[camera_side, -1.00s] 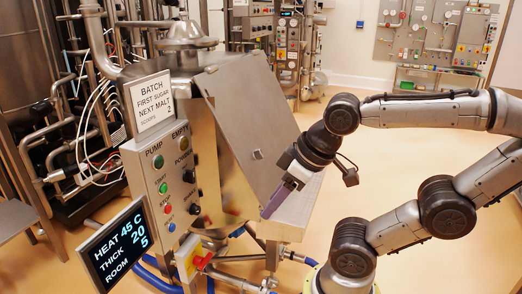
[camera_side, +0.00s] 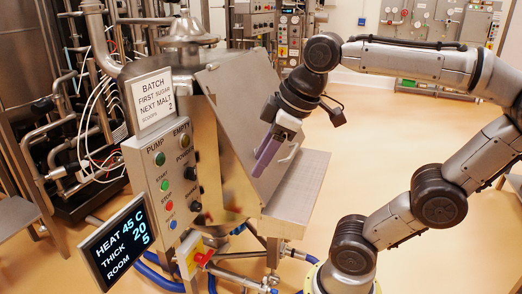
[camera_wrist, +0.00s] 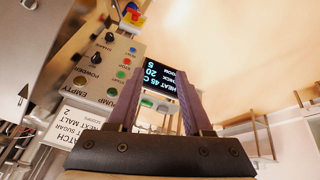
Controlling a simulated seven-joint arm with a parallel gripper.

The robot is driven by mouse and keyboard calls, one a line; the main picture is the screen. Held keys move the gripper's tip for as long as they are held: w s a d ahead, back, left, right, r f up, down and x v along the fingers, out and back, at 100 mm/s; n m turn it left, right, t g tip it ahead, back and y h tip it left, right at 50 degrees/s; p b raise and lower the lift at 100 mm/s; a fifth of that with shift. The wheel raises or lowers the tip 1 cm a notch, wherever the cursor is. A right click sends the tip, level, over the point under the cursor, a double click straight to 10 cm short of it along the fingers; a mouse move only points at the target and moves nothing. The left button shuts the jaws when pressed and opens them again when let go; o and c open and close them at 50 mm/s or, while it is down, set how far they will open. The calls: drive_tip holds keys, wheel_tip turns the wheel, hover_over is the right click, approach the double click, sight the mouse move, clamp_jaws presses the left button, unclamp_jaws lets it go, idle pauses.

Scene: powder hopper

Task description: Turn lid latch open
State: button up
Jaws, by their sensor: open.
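The slanted steel hopper lid (camera_side: 231,105) faces right in the side view. My gripper (camera_side: 259,170), with purple fingers, is in front of the lid's lower right part and points down and left. Its fingers hide the spot on the lid where the small latch showed earlier, so I cannot tell the latch's position or whether a finger touches it. In the wrist view my gripper (camera_wrist: 156,62) has its two fingers well apart with nothing held between them.
A control panel (camera_side: 153,194) with buttons and knobs stands left of the lid, with a batch sign (camera_side: 154,99) above and a tilted display (camera_side: 117,245) at lower left. A steel ledge (camera_side: 302,185) lies right of the lid.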

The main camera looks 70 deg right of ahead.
drive_tip(key=w+d+r+g+h, duration=0.1)
drive_tip(key=w+d+r, duration=0.65)
drive_tip(key=w, duration=0.35)
drive_tip(key=w+d+f+g, duration=0.1)
drive_tip(key=w+d+g, duration=0.1)
drive_tip(key=w+d, duration=0.6)
drive_tip(key=s+d+f+m+g, duration=0.1)
drive_tip(key=d+f, duration=0.4)
drive_tip(key=d, duration=0.3)
drive_tip(key=s+d+f+m+y, duration=0.1)
drive_tip(key=d+f, duration=0.4)
drive_tip(key=d, duration=0.3)
drive_tip(key=s+d+f+m+g, duration=0.1)
drive_tip(key=d+f+m, duration=0.1)
drive_tip(key=d+f, duration=0.5)
drive_tip(key=f, duration=0.3)
drive_tip(key=d+f, duration=0.1)
drive_tip(key=f, duration=0.7)
drive_tip(key=shift+d+f, duration=0.2)
drive_tip(key=shift+d, duration=0.1)
